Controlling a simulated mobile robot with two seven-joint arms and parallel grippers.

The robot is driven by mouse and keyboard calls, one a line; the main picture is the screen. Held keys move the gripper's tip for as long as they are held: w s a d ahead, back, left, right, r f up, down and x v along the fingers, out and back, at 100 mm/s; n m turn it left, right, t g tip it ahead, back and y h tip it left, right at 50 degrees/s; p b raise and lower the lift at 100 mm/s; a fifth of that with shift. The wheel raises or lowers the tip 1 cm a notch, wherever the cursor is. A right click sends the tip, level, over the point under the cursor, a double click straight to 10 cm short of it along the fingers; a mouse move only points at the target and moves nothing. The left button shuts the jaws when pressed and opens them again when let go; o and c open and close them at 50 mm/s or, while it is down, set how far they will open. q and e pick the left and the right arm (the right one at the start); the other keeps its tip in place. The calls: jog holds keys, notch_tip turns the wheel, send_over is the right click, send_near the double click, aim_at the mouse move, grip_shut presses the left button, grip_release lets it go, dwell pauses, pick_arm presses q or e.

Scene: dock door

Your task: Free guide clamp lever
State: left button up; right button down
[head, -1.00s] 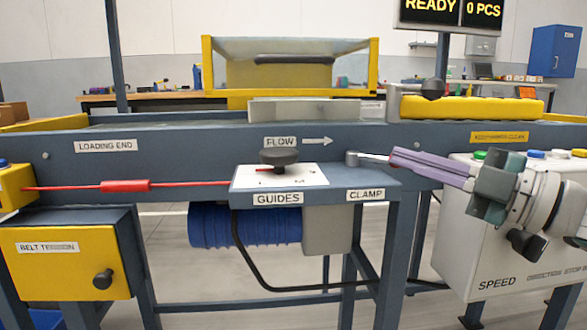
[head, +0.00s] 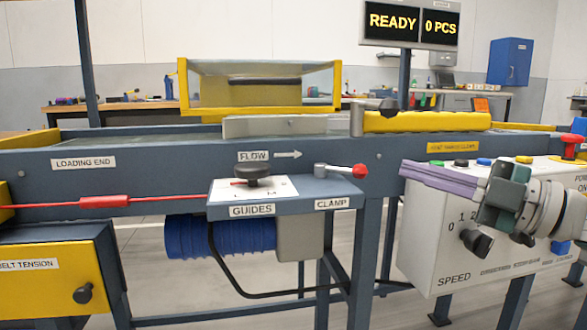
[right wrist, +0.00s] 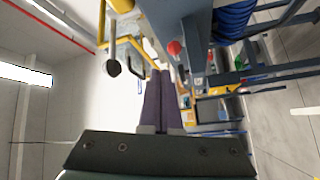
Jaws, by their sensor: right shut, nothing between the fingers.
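The clamp lever (head: 340,170) is a short grey arm on a round pivot, with a red ball knob (head: 360,171) at its right end. It points right above the CLAMP label (head: 332,203). The knob also shows in the right wrist view (right wrist: 174,47), beyond the fingertips. My right gripper (head: 403,171) has purple fingers, shut and empty. Its tips point left towards the knob, with a visible gap between them in the head view. The closed fingers also show in the right wrist view (right wrist: 160,74). My left gripper is not in view.
A black guides knob (head: 252,172) stands on the white plate left of the lever. The grey control box (head: 430,255) with a speed dial sits below my right gripper. A red cord (head: 155,198) runs along the left. The conveyor frame (head: 120,180) stands behind.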

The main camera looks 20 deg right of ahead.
jog(key=d, duration=0.1)
jog(key=s, duration=0.1)
jog(key=d, duration=0.1)
jog(key=shift+s+d+f, duration=0.15)
jog(key=shift+d+f, duration=0.1)
jog(key=shift+d, duration=0.1)
